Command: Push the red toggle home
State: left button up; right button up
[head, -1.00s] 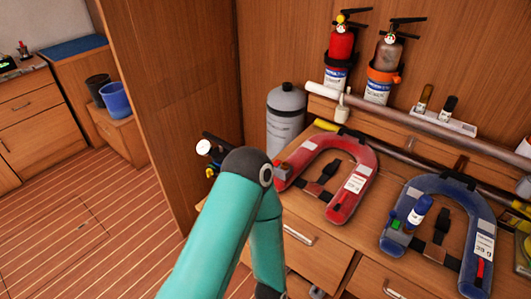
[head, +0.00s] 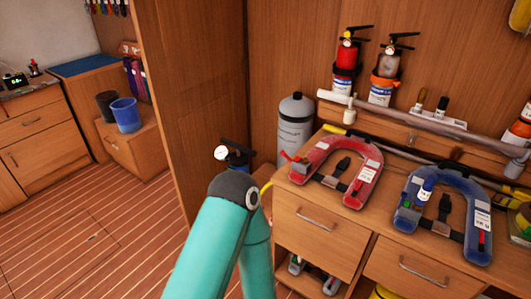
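I cannot tell which part is the red toggle. A small red piece (head: 297,158) stands out at the left end of the red horseshoe vest (head: 352,197) on the wooden bench. A narrow red part (head: 481,241) shows on the right leg of the blue horseshoe vest (head: 475,185). A small device with a red top (head: 34,66) stands on the far left counter. One of my teal arms comes up from the bottom middle and bends down again. Neither of my grippers shows.
A grey cylinder (head: 295,128) stands behind the bench's left end. A black-headed gauge fitting (head: 232,155) is left of it. Two extinguishers (head: 346,62) hang on the back wall. A blue bucket (head: 125,115) stands at left. The striped floor at left is clear.

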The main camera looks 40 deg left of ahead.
aim_at(283, 154)
jog(key=u, duration=1.1)
jog(key=i, duration=1)
jog(key=z, duration=0.45)
jog(key=k, duration=1.15)
jog(key=u, duration=0.65)
